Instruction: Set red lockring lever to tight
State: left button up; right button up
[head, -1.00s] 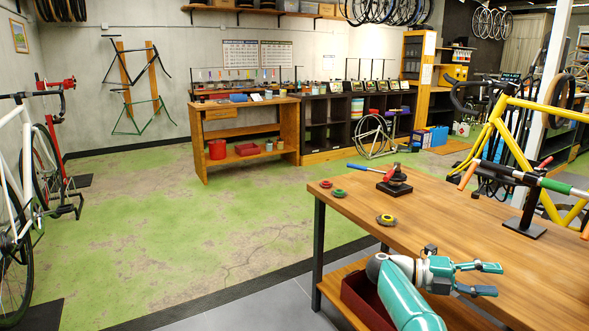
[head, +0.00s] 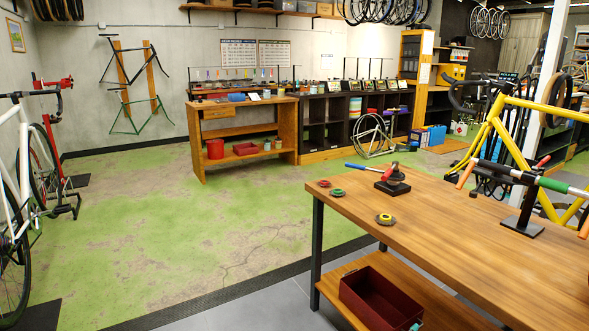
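On the near wooden workbench (head: 450,222) stands a small fixture with a black base (head: 392,187) and a dark round part on top. The lever's exact setting is too small to tell. Nothing touches the fixture.
Three small round parts lie on the bench's left end: red (head: 324,183), green (head: 337,192) and yellow (head: 384,219). A dark red bin (head: 381,299) sits on the lower shelf. A black stand (head: 522,227) with a handlebar is at right. The bench's middle is clear.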

jog(key=s+a+f+n+g+y, duration=0.3)
jog(key=s+a+f, duration=0.25)
jog(key=s, duration=0.25)
jog(key=s+a+f+n+g+y, duration=0.2)
jog(key=s+a+f+y, duration=0.2)
jog(key=s+a, duration=0.3)
jog(key=s+a+f+n+g+y, duration=0.3)
jog(key=s+a+f, duration=0.2)
jog(key=s, duration=0.4)
jog(key=s+a+n+g+y, duration=0.2)
jog(key=s+a+g, duration=0.2)
jog(key=s, duration=0.8)
notch_tip(320, 180, up, 11)
jog(key=p, duration=1.2)
jog(key=shift+w+r, duration=0.2)
jog(key=shift+w, duration=0.05)
jog(key=shift+a, duration=0.1)
